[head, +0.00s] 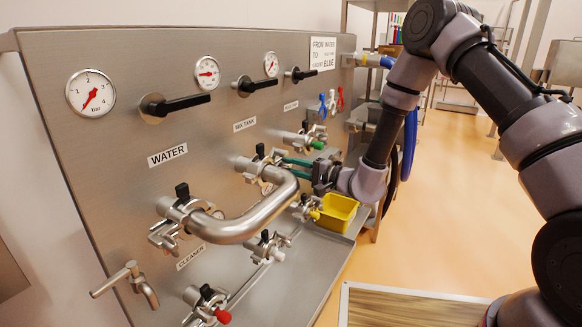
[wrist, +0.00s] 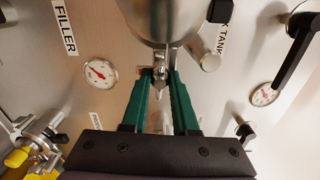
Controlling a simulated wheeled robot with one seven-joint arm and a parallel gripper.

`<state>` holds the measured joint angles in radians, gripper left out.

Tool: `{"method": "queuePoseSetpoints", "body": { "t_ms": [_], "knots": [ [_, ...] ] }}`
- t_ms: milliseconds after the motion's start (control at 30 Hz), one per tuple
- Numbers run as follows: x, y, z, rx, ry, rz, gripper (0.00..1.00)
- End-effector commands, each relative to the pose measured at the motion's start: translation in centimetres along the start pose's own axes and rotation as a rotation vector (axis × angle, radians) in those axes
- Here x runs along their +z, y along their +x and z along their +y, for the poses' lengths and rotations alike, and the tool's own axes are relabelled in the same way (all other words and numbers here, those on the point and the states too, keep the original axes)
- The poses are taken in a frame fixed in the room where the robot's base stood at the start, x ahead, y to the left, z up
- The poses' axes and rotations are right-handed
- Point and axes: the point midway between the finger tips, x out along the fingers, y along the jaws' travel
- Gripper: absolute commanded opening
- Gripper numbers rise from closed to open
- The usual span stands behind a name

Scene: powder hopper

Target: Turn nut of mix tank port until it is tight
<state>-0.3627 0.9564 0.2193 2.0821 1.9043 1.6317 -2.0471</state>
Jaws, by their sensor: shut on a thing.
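A bent steel pipe (head: 245,225) joins the water port to the mix tank port on the panel. Clamps with black knobs show at both pipe ends, the water port clamp (head: 168,235) and the mix tank port clamp (head: 262,160). My gripper (head: 284,168) reaches in from the right to the mix tank end. In the wrist view, the green fingers of my gripper (wrist: 160,78) are closed on the small steel nut (wrist: 161,84) just below the pipe (wrist: 160,22). The fingers partly hide the nut, so its tightness cannot be told.
The steel panel (head: 120,110) carries gauges, black valve handles and several other clamped ports close around the arm. A yellow bin (head: 338,212) sits on the ledge just below my gripper. Open floor (head: 440,215) lies to the right.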

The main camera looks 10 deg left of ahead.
Motion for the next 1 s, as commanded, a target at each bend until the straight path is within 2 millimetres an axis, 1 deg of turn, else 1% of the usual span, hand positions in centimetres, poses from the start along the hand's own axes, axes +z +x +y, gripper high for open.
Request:
{"method": "queuePoseSetpoints", "body": {
  "t_ms": [200, 300, 400, 500, 800, 867, 1000],
  "knots": [
    [0.08, 0.12, -0.07, -0.003, 0.333, -0.002, 0.00],
    [0.12, 0.13, -0.05, -0.001, 0.476, -0.003, 0.00],
    [0.14, 0.15, -0.07, -0.002, 0.573, -0.004, 0.00],
    [0.16, 0.17, -0.08, -0.002, 0.610, -0.004, 0.00],
    [0.17, 0.19, -0.12, -0.002, 0.632, -0.005, 0.00],
    [0.14, 0.18, -0.13, -0.003, 0.684, -0.004, 0.00],
    [0.17, 0.20, -0.13, -0.002, 0.896, -0.005, 0.00]
  ]
}}
